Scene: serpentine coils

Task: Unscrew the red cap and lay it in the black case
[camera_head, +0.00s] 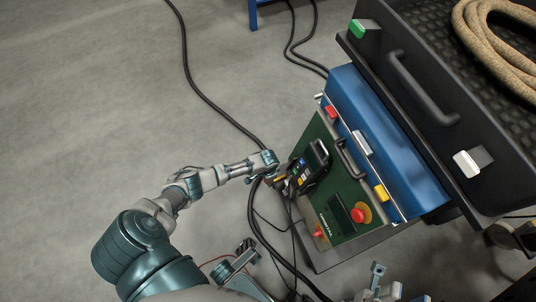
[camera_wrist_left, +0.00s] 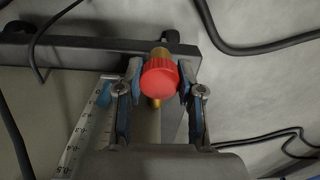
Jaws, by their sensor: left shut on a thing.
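The red cap (camera_wrist_left: 160,77) is a round, ribbed knob in the middle of the left wrist view. Brass shows above and below it; I cannot tell whether it is still threaded on. My left gripper (camera_wrist_left: 159,84) is shut on it, one finger on each side. In the head view my left gripper (camera_head: 272,160) is at the left edge of a green panel, and I cannot make out the cap there. The black case (camera_head: 412,103) is open at the upper right, with a ribbed floor and a side handle.
A tan rope coil (camera_head: 480,38) lies in the black case. A blue case (camera_head: 365,125) lies between it and the green panel (camera_head: 325,190), which carries a black handheld device (camera_head: 308,167) and a red button (camera_head: 359,214). Black cables (camera_head: 205,97) run over the floor.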

